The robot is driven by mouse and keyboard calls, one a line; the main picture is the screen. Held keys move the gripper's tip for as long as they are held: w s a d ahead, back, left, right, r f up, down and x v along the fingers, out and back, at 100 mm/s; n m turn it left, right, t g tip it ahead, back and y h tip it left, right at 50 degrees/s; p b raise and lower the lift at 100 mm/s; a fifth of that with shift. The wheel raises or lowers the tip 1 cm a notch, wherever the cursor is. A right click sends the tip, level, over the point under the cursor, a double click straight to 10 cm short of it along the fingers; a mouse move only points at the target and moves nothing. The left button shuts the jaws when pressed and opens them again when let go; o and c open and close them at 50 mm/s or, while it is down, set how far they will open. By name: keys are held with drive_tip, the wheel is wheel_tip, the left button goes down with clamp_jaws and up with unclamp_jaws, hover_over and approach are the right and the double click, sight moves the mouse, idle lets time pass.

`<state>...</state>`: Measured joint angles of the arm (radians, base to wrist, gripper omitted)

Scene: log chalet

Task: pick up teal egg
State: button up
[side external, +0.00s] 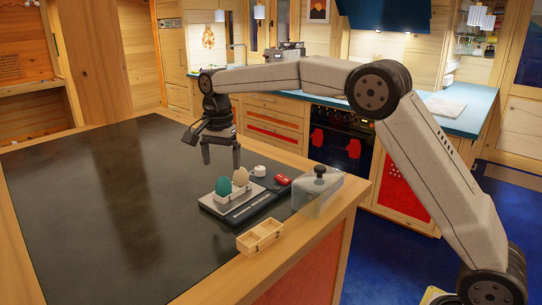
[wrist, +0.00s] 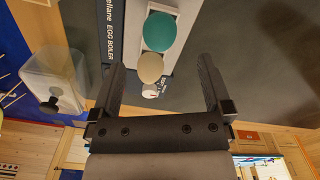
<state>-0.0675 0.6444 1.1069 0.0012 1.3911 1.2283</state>
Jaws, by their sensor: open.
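The teal egg (side external: 222,186) sits upright at the near left end of a white holder on the dark egg boiler tray (side external: 222,213). A cream egg (side external: 240,177) stands right beside it in the same holder. In the wrist view the teal egg (wrist: 160,31) lies beyond the cream egg (wrist: 150,67), which is nearer to my fingers. My gripper (side external: 220,168) points down above the table, at the back left of the eggs. It is open and empty, and its two fingers (wrist: 163,88) are wide apart in the wrist view.
A clear lidded box with a dark knob (side external: 318,190) stands to the right of the tray. A red item (side external: 282,179) and a small white cup (side external: 259,171) are behind the tray. A wooden two-part box (side external: 260,236) sits at the front edge. The dark tabletop (side external: 110,200) is clear to the left.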

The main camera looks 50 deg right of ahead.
sight(223, 183)
drive_tip(key=shift+f, duration=3.55)
drive_tip(key=c, duration=0.8)
